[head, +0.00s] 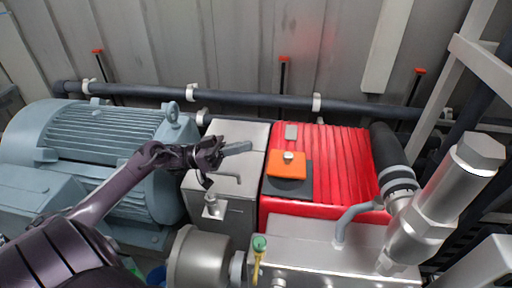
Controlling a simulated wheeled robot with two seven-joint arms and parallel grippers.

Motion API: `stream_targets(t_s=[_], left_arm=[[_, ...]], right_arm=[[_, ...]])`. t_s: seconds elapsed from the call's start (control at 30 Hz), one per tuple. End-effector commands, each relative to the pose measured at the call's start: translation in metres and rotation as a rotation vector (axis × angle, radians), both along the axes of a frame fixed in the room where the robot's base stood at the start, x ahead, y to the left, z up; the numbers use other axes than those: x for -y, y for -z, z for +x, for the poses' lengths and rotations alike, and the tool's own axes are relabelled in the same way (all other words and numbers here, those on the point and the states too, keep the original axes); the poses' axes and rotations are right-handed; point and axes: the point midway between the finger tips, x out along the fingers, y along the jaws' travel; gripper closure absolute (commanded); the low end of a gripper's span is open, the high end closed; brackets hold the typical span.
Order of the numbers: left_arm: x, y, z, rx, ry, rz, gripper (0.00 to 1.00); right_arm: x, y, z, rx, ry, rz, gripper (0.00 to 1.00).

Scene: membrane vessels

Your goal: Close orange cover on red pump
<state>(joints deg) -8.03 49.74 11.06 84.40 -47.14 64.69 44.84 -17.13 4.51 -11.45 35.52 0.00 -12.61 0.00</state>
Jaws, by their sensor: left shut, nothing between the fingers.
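The red pump (345,165) is a ribbed red box right of centre. The orange cover (285,169) is a small square piece with a pale knob (288,155), over a dark grey plate (305,181) on the pump's left part. I cannot tell whether the cover lies flat or is tilted up. My left gripper (248,147) is shut and empty, left of the orange cover and apart from it, over the grey metal box. My right gripper is not in view.
A blue-grey motor (105,130) stands at left. A grey metal box (232,190) with a handle adjoins the pump. A thick silver cylinder (455,185) and dark hose (390,155) stand at right. A dark pipe (250,101) runs along the back wall.

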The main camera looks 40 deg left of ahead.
Motion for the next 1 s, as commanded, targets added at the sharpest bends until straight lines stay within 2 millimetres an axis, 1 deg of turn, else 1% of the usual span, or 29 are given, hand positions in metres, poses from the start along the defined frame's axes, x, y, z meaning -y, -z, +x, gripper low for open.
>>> stream_targets(t_s=[0.07, 0.17, 0.23, 0.3, 0.4, 0.53, 0.67, 0.77, 1.0], left_arm=[[-0.002, -0.008, 0.0, -0.004, 0.009, 0.027, 1.0], [0.002, -0.03, 0.005, -0.026, 0.037, 0.121, 1.0], [0.005, -0.048, 0.009, -0.052, 0.06, 0.223, 1.0], [0.006, -0.06, 0.011, -0.08, 0.08, 0.327, 1.0], [0.002, -0.07, 0.012, -0.116, 0.095, 0.453, 1.0], [-0.002, -0.074, 0.011, -0.143, 0.102, 0.548, 1.0], [0.003, -0.07, 0.014, -0.149, 0.105, 0.566, 1.0], [0.015, -0.068, 0.019, -0.145, 0.104, 0.562, 1.0], [0.061, -0.059, 0.04, -0.144, 0.104, 0.558, 1.0]], right_arm=[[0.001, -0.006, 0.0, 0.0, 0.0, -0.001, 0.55], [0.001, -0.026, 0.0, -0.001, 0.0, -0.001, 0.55], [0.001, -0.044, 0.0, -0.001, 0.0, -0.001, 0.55], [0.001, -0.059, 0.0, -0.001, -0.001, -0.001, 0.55], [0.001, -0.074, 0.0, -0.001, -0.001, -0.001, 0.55], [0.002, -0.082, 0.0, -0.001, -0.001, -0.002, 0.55], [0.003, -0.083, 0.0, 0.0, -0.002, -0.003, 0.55], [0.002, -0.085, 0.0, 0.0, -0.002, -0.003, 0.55], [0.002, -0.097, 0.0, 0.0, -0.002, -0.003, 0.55]])
